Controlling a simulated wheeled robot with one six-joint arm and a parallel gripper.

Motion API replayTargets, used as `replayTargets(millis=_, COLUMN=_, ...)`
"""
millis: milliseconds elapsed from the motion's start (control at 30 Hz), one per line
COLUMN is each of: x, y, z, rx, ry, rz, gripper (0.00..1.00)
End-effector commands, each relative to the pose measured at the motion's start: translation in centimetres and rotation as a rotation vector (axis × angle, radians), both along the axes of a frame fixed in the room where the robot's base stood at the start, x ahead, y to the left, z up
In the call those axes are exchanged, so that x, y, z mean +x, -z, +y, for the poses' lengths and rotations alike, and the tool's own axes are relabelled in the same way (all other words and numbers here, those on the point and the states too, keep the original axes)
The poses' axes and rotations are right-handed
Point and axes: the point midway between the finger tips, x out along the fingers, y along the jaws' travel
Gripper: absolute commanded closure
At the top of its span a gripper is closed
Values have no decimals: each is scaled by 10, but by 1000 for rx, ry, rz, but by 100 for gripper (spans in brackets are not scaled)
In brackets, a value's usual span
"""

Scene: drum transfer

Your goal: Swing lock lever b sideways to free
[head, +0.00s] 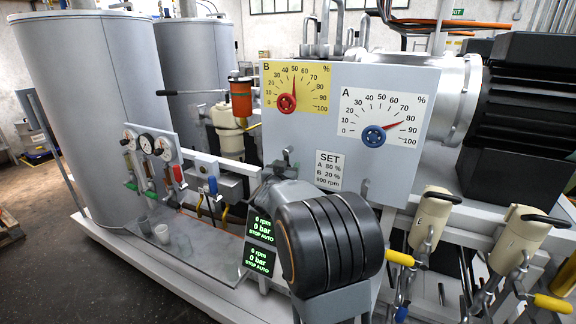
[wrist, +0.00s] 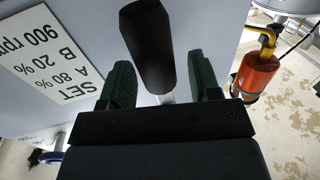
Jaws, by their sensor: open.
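In the wrist view, a black lever handle (wrist: 148,45), which I take for lock lever b, stands out from the grey panel. My gripper (wrist: 160,78) is open, with its two green fingers on either side of the handle's lower part. A gap shows on each side, so the fingers seem clear of it. In the head view, the dark fittings (head: 285,162) under dial B (head: 310,98) are small, and lever and gripper cannot be told apart there. The red knob's pointer on dial B is near 50.
Dial A (head: 360,105), with a blue knob, points near 80. A SET plate (head: 330,171) reads A 80 %, B 20 %, 900 rpm. An orange-red canister (head: 241,98) stands left of the panel. Two green displays (head: 260,240) read 0 rpm, 0 bar. Yellow-handled valves (head: 400,258) are at right.

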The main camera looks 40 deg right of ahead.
Motion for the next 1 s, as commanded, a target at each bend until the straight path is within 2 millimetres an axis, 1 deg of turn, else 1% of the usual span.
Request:
replayTargets(millis=100, x=7, y=0, z=-9, rx=0, ry=1, rz=0, gripper=43)
replayTargets(millis=200, x=11, y=0, z=-13, rx=-1, ry=-1, rz=1, gripper=43)
replayTargets(millis=567, x=13, y=0, z=-15, rx=0, ry=-1, rz=0, gripper=43)
replayTargets(millis=667, x=13, y=0, z=-15, rx=0, ry=-1, rz=0, gripper=51)
replayTargets(millis=1000, x=13, y=0, z=-15, rx=0, ry=-1, rz=0, gripper=83)
